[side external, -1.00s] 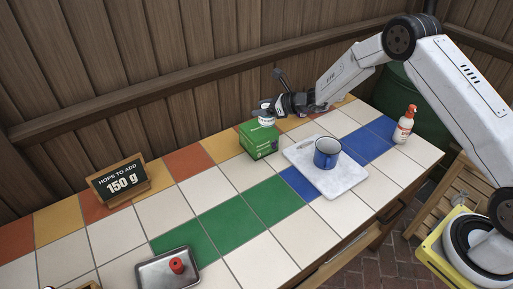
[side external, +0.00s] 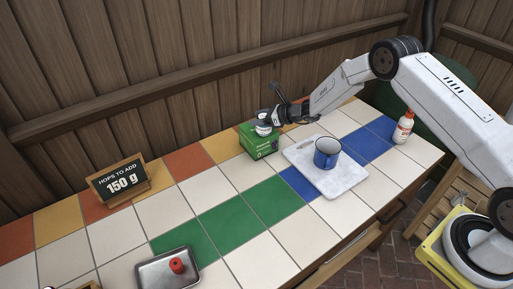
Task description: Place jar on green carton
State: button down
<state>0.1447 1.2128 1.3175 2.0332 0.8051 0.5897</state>
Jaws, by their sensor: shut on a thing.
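The jar (side external: 263,129) is a small pale container, held in my gripper (side external: 266,119) at the top of the green carton (side external: 260,146). My gripper is shut on the jar and partly covers it. The jar looks upright, low over or touching the carton's top; I cannot tell which. The green carton stands upright on the tiled table, to the left of the white board.
A blue mug (side external: 326,153) stands on a white marble board (side external: 343,181) just right of the carton. A white bottle (side external: 403,127) with a red top stands further right. A metal tray (side external: 151,275) with a red item and a hops sign (side external: 118,181) are at left. Middle tiles are clear.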

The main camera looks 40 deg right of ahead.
jog(key=shift+f, duration=0.1)
grip_release()
dwell(0.4)
jog(key=v, duration=1.2)
jog(key=shift+s, duration=0.1)
dwell(0.5)
